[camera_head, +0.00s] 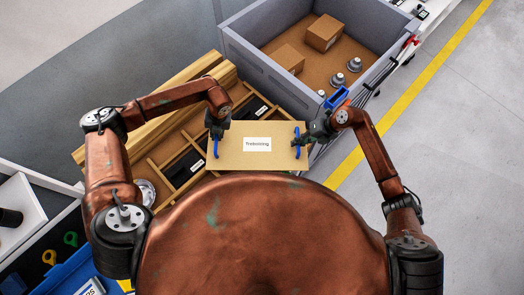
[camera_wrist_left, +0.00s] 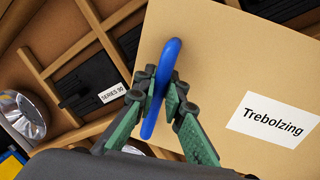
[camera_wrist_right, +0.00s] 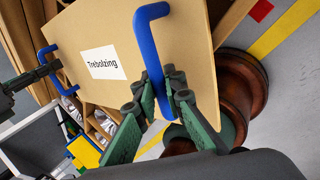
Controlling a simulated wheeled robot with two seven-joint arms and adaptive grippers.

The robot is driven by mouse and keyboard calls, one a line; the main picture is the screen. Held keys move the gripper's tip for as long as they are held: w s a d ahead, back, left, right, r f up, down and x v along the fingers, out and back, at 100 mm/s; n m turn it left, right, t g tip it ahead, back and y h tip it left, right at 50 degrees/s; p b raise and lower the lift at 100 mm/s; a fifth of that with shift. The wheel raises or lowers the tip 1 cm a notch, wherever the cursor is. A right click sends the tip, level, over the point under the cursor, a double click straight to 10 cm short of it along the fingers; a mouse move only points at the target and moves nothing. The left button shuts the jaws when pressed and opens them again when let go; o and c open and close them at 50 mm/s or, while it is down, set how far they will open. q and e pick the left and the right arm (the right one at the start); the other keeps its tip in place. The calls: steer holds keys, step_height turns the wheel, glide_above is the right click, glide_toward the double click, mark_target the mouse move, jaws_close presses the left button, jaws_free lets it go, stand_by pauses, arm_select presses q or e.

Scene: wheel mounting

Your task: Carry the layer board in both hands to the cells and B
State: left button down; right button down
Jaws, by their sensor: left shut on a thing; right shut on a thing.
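The layer board (camera_head: 238,160) is a tan panel with a white label reading "Trebolzing" and a blue handle at each end. My left gripper (camera_wrist_left: 160,88) is shut on the left blue handle (camera_wrist_left: 168,58). My right gripper (camera_wrist_right: 162,92) is shut on the right blue handle (camera_wrist_right: 148,40). The board is held in front of my body, over the right part of a wooden crate with divided cells (camera_head: 163,155). Some cells hold dark boxes, one marked "SERIES 90" (camera_wrist_left: 92,92). The board hides the cells beneath it. I cannot make out a "B".
A grey bin (camera_head: 262,60) with two cardboard boxes and several metal parts stands behind the board. A metal wheel-like part (camera_wrist_left: 22,115) lies in a left cell. A blue container (camera_head: 75,275) is at lower left. Open floor with a yellow line (camera_head: 400,105) lies to the right.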

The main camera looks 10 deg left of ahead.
arm_select(q)
steer(key=shift+a+f+b, duration=0.1)
steer(key=shift+f+b, duration=0.3)
steer(key=shift+f, duration=0.2)
arm_select(e)
steer(key=shift+f, duration=0.6)
arm_select(q)
steer(key=c, duration=2)
jaws_free()
steer(key=shift+r, duration=0.1)
arm_select(e)
steer(key=c, duration=2)
jaws_free()
steer(key=shift+r, duration=0.1)
steer(key=shift+r, duration=0.1)
arm_select(q)
steer(key=r, duration=0.4)
steer(key=d+r, duration=0.1)
steer(key=r, duration=0.2)
steer(key=d+r, duration=0.1)
steer(key=r, duration=0.3)
steer(key=shift+w+d+r, duration=0.1)
steer(key=shift+d+r, duration=0.15)
steer(key=shift+r, duration=0.1)
arm_select(e)
step_height(320, 180, up, 10)
steer(key=shift+f, duration=0.1)
